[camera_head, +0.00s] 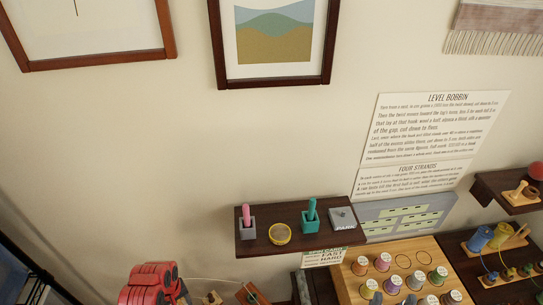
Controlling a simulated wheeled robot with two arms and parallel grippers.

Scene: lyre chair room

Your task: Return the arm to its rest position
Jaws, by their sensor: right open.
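My right gripper (150,284), red with dark round parts, shows at the bottom edge left of centre. It is open and apart from the wall shelf. I see nothing held in it, though its lower part is cut off by the frame. My left gripper is not in view.
A wooden board (345,285) with several thread spools stands lower right. The wall left of the shelf is bare.

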